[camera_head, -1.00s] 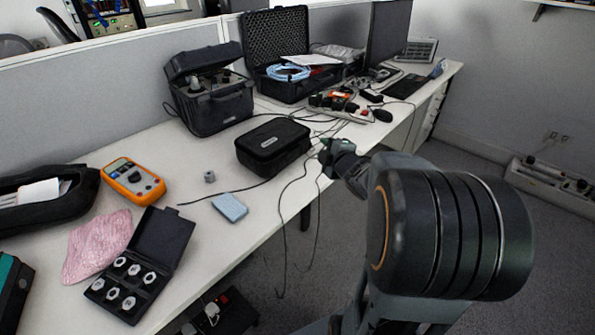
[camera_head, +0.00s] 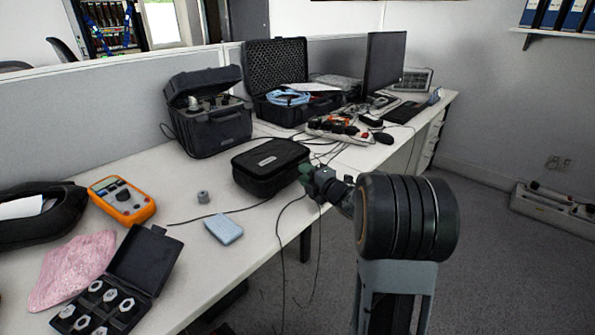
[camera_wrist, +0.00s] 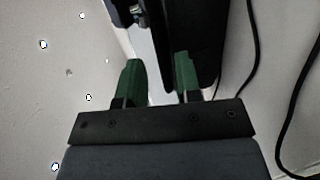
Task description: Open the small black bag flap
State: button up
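The small black bag (camera_head: 272,158) sits closed on the white table, with a pale label on its top. In the wrist view, its dark side (camera_wrist: 208,40) is at upper centre, just beyond and beside the right finger. My gripper (camera_head: 304,176) is at the bag's right front corner, close to it. I cannot tell whether the right finger touches the bag. The flap's edge is not clear in either view.
Cables run on the table beside the bag and hang over its front edge. A large black case (camera_head: 212,125) stands behind left. A blue-grey block (camera_head: 223,229), a small grey cylinder (camera_head: 203,197) and an orange meter (camera_head: 122,200) are to the left. Open floor lies at right.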

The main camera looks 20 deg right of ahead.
aim_at(294, 167)
jog(key=shift+x, duration=2.1)
grip_shut()
jog(key=shift+d, duration=0.1)
